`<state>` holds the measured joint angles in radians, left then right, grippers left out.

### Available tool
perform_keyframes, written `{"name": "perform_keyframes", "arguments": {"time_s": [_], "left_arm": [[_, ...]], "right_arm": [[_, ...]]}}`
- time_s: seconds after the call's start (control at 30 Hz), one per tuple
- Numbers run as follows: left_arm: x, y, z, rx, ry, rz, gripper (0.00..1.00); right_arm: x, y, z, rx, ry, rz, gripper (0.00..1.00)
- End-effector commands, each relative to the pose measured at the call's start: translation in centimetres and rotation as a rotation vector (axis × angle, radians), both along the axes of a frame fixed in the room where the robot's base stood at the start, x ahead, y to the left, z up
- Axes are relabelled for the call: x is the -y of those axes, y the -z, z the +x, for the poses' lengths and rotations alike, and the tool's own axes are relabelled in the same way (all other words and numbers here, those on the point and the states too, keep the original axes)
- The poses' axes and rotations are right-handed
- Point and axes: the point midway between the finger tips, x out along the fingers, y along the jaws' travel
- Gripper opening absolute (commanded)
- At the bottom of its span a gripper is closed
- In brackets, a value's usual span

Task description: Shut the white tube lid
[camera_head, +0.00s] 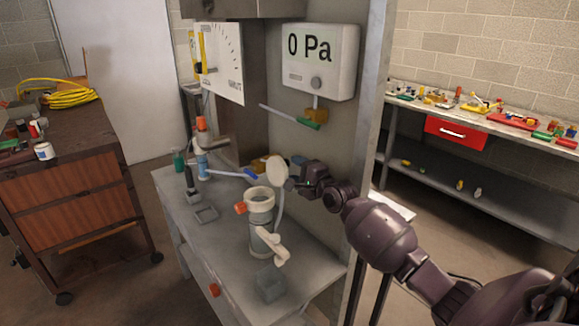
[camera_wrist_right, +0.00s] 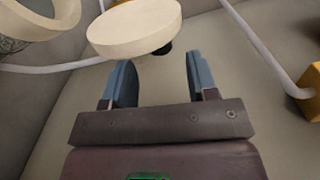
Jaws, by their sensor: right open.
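The white tube (camera_head: 260,222) stands upright on the grey bench, its round mouth facing up and uncovered. Its round cream lid (camera_head: 277,169) is raised above and to the right of the mouth, tilted on edge. My right gripper (camera_head: 293,177) is just right of the lid, with its fingers partly hidden. In the right wrist view the gripper (camera_wrist_right: 160,68) is open, with nothing between its blue fingers. The lid (camera_wrist_right: 135,27) lies just beyond the fingertips, and a tube rim (camera_wrist_right: 45,18) shows at the upper left. My left gripper is not in view.
The grey bench (camera_head: 208,255) carries a small grey tray (camera_head: 206,214) and a grey box (camera_head: 269,284). A pressure display (camera_head: 320,62) hangs on the panel above. A pipe with a green handle (camera_head: 308,124) sticks out above the lid.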

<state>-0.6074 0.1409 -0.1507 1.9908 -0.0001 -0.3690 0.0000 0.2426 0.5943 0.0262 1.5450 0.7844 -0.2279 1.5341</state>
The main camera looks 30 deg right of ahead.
Motion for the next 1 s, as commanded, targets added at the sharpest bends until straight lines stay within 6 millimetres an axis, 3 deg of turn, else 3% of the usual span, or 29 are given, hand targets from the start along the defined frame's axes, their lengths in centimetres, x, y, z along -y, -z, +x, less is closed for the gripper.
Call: {"name": "perform_keyframes", "arguments": {"time_s": [0.1, 0.3, 0.67, 1.0], "left_arm": [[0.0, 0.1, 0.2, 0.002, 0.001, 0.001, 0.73], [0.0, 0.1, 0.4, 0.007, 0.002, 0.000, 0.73], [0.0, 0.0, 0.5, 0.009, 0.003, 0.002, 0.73], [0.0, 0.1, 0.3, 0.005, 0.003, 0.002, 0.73]], "right_arm": [[-0.1, 0.0, 1.7, 0.001, 0.000, -0.001, 0.53], [-0.3, 0.0, 3.2, -0.001, 0.000, 0.000, 0.53], [-0.3, 0.0, 3.5, 0.000, 0.001, -0.001, 0.53], [-0.3, 0.0, 3.5, 0.000, 0.000, -0.001, 0.04]]}}
